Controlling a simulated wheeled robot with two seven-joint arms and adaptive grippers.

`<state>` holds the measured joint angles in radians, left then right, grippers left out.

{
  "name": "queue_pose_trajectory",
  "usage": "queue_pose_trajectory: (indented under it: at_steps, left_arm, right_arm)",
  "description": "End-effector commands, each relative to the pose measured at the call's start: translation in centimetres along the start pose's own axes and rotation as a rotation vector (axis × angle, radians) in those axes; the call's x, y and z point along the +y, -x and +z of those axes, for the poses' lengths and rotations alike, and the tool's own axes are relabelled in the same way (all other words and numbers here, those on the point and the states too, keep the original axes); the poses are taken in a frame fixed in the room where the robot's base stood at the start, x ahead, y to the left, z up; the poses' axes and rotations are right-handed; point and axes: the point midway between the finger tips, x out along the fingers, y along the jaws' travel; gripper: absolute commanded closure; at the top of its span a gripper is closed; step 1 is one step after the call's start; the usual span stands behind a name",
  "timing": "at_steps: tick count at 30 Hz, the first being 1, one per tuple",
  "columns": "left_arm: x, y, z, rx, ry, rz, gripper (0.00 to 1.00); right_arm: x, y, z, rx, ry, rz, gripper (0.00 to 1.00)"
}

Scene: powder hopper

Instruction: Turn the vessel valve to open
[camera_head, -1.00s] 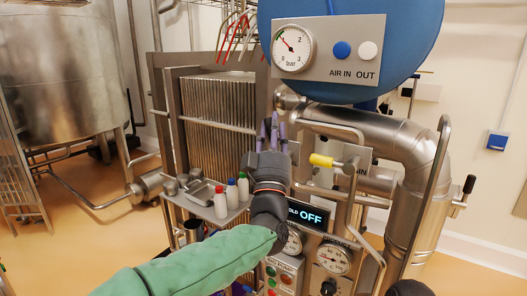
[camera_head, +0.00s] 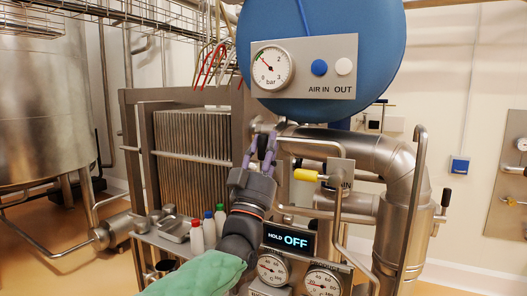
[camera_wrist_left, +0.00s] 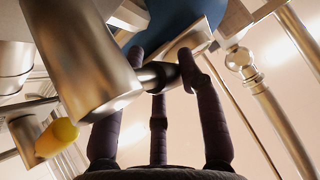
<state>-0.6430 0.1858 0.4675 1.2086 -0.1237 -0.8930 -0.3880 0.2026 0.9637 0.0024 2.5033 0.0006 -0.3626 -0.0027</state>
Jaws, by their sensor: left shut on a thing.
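The blue vessel (camera_head: 385,50) hangs at the top centre. A metal plate (camera_head: 340,88) on its front carries a pressure gauge, a blue AIR IN button and a white OUT button. My left gripper (camera_head: 264,150) is raised below that plate, left of a yellow handle (camera_head: 305,175). In the left wrist view, the fingers of my left gripper (camera_wrist_left: 160,78) close around a black-tipped metal lever (camera_wrist_left: 150,78), which I take to be the vessel valve's handle. In the head view my fingers hide this lever. My right gripper is out of view.
Steel pipes (camera_head: 395,165) and a tall bar crowd the right side. A plate stack (camera_head: 190,140) stands on the left. Small bottles (camera_head: 208,228) stand on a shelf beside my left forearm. A display reading HOLD OFF (camera_head: 290,240) sits just right of my wrist.

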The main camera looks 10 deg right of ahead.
Motion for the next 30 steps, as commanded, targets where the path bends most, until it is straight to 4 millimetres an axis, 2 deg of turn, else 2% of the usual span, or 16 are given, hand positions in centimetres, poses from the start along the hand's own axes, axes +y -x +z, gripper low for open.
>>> queue_pose_trajectory:
  at_steps: [1,8,9,11,25,30]
  left_arm:
    - [0.55,0.12,0.23,-0.002,-0.011,0.012,1.00]
    - [0.64,0.16,0.28,-0.003,-0.010,0.013,1.00]
    - [0.66,0.16,0.29,-0.004,-0.009,0.013,0.55]
    - [0.64,0.17,0.31,-0.004,-0.008,0.013,0.41]
    - [0.29,0.10,0.09,-0.001,-0.003,0.006,0.41]
    - [0.20,0.97,0.01,0.000,-0.003,0.005,0.41]
  right_arm:
    - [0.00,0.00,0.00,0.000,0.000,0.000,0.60]
    - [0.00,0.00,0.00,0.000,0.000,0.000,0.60]
    - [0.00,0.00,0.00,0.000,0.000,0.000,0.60]
    - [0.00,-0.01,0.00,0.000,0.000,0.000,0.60]
    - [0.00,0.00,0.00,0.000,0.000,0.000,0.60]
    - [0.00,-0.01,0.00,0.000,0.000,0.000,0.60]
